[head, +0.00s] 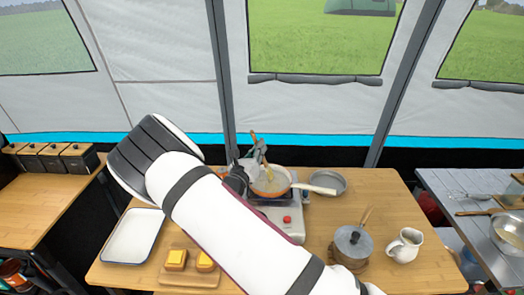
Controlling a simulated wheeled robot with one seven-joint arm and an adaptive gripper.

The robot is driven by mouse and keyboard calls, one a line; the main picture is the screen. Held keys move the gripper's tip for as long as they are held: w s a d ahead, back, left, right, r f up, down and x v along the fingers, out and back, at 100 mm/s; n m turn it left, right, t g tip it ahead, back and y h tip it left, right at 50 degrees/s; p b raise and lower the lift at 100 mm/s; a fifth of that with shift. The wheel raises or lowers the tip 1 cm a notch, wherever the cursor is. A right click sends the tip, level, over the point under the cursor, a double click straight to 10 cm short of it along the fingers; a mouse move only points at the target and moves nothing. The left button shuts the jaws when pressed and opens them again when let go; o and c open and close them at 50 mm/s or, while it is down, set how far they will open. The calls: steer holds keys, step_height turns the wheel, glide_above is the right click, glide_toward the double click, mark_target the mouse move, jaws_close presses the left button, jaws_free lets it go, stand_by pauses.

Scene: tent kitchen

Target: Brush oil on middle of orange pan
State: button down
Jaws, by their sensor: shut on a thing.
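The orange pan (281,189) sits on a portable stove (277,222) in the middle of the table, with its pale handle (314,188) pointing right. My gripper (252,167) is at the pan's back left edge, beyond my arm. It is shut on a brush (254,137), whose brown end sticks up above the fingers. A yellowish part of it reaches down over the pan. I cannot tell whether the brush tip touches the pan's surface. My arm hides the left part of the stove.
A grey pan (328,181) lies right of the orange pan. A lidded pot (352,243) and a white jug (405,245) stand front right. A white tray (133,237) and a board (187,279) with yellow-topped bread are front left. The table's right back is clear.

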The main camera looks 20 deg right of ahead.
steer(key=w+a+b, duration=0.2)
steer(key=a, duration=0.1)
steer(key=shift+w+a, duration=0.1)
steer(key=shift+w, duration=0.3)
stand_by(0.3)
steer(key=shift+r+p, duration=1.1)
steer(key=shift+r, duration=1.9)
step_height(320, 180, up, 3)
steer(key=shift+f+p, duration=0.1)
steer(key=shift+p, duration=0.5)
